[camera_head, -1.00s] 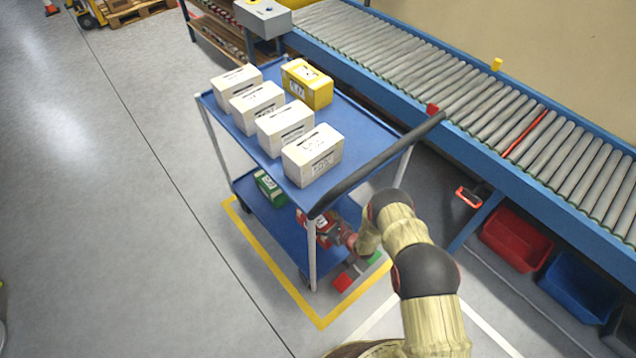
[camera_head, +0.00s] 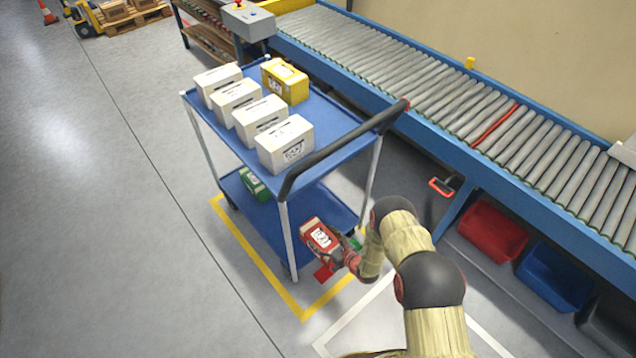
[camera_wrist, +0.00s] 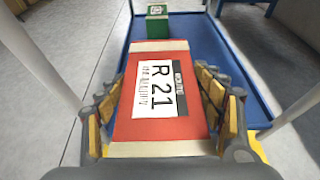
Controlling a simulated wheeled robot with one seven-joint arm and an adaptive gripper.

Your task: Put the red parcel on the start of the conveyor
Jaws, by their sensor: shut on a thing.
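The red parcel (camera_head: 318,238) has a white label, which reads R 21 in the wrist view (camera_wrist: 190,122). My gripper (camera_head: 341,247) is shut on it, with fingers along both its sides in the wrist view (camera_wrist: 163,105). The parcel is at the near end of the blue cart's lower shelf (camera_head: 277,217), close to the cart's legs. Whether it touches the shelf I cannot tell. The roller conveyor (camera_head: 400,84) runs behind the cart, from upper left to lower right. A red line (camera_head: 494,126) crosses its rollers.
The cart's top shelf (camera_head: 330,115) holds several white boxes (camera_head: 285,144) and a yellow box (camera_head: 285,81). A green box (camera_head: 254,184) stands deeper on the lower shelf. The cart handle (camera_head: 340,150) overhangs the near end. Red (camera_head: 491,232) and blue (camera_head: 553,277) bins sit under the conveyor.

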